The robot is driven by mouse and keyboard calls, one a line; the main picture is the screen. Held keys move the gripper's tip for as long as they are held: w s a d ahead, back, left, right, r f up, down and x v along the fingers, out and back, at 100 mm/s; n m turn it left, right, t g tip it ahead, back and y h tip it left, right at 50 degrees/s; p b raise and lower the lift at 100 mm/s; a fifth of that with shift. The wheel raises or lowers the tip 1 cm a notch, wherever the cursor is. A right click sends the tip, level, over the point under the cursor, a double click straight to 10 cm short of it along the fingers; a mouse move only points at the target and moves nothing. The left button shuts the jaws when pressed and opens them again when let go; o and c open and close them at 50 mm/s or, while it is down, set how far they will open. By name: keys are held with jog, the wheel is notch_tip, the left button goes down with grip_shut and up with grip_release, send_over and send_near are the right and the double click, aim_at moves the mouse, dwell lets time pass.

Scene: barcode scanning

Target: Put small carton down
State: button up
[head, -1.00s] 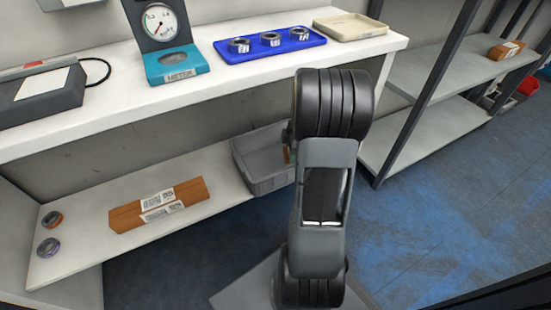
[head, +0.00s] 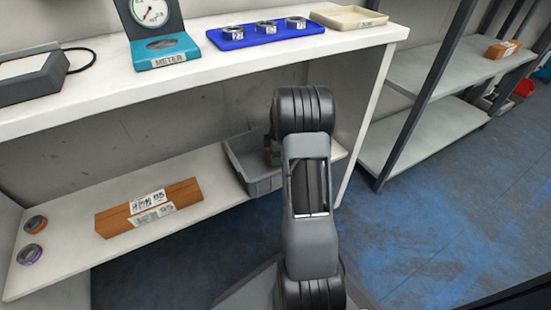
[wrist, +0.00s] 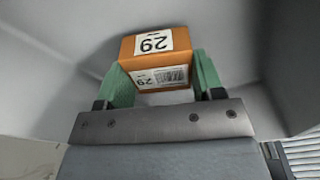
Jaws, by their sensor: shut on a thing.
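The small carton (wrist: 178,47) is orange-brown with white labels reading 29 and a barcode, seen in the wrist view. My gripper (wrist: 160,78) is shut on it, with a green finger on each side. Smooth grey surfaces surround the carton there, seemingly the inside of the grey bin. In the head view the grey bin (head: 264,187) stands on the lower shelf, and my gripper's end reaches into it. My arm hides much of the bin's right side and most of the carton. I cannot tell whether the carton touches the bin floor.
The upper counter (head: 110,100) overhangs, carrying a meter (head: 158,45), a blue tray (head: 230,39) and a beige tray (head: 330,15).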

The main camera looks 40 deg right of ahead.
jog(key=shift+f, duration=0.45)
jog(key=shift+f, duration=0.1)
jog(key=o, duration=1)
jog(key=r+p, duration=0.1)
jog(key=r, duration=0.1)
jog(key=r+p, duration=0.1)
jog(key=r, duration=0.2)
jog(key=r+p, duration=0.1)
jog(key=r, duration=0.1)
jog(key=shift+s+d+r+p, duration=0.25)
jog(key=shift+d+r+p, duration=0.05)
jog(key=shift+d+r, duration=0.1)
